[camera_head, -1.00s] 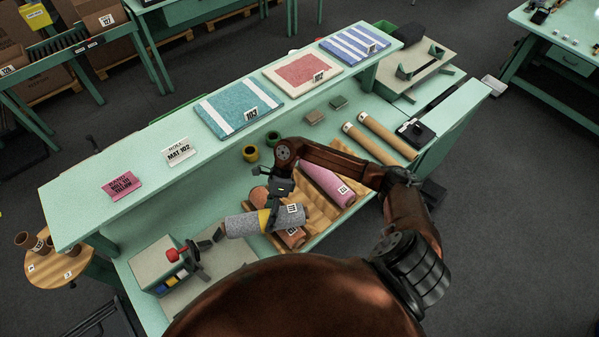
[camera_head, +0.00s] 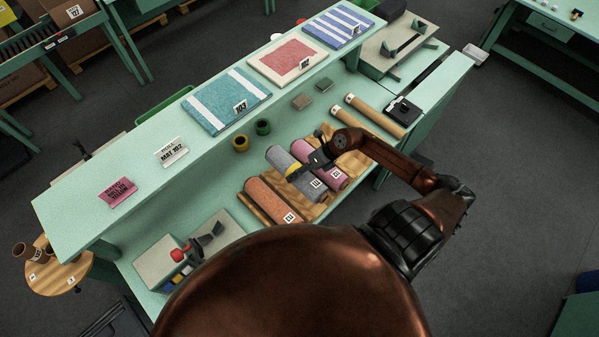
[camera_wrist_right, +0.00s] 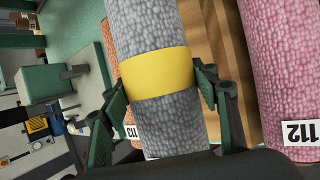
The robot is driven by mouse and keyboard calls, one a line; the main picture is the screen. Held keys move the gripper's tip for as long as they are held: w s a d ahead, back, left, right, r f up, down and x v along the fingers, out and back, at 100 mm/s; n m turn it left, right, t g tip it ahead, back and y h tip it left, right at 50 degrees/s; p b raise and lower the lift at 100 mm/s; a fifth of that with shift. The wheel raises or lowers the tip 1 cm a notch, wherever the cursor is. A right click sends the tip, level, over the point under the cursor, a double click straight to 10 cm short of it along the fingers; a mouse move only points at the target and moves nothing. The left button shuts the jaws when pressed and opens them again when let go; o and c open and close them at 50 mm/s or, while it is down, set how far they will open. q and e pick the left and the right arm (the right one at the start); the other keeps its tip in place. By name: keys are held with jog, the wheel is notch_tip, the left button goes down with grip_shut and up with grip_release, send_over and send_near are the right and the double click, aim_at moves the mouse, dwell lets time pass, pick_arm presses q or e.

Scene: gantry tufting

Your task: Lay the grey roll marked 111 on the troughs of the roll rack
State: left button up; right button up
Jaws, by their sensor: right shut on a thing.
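The grey roll (camera_head: 281,160) has a yellow band and is aligned with the rolls on either side of it. It shows large in the wrist view (camera_wrist_right: 150,125). My right gripper (camera_wrist_right: 160,78) has a finger on each side of it and is shut on it at the band. The wooden roll rack (camera_head: 322,209) lies below. A salmon roll (camera_head: 268,197) marked 113 is to the left on it and a pink roll (camera_head: 321,153) marked 112 to the right. I cannot tell whether the grey roll touches the troughs. My left gripper is out of view.
A raised shelf (camera_head: 95,225) with folded mats and signs runs behind the rack. A grey box with a red knob (camera_head: 178,254) stands at the left.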

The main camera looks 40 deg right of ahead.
jog(key=shift+f+b, duration=3)
jog(key=shift+f, duration=1.15)
jog(key=o, duration=1.5)
jog(key=shift+o, duration=0.2)
jog(key=shift+d, duration=0.1)
jog(key=v, duration=1.2)
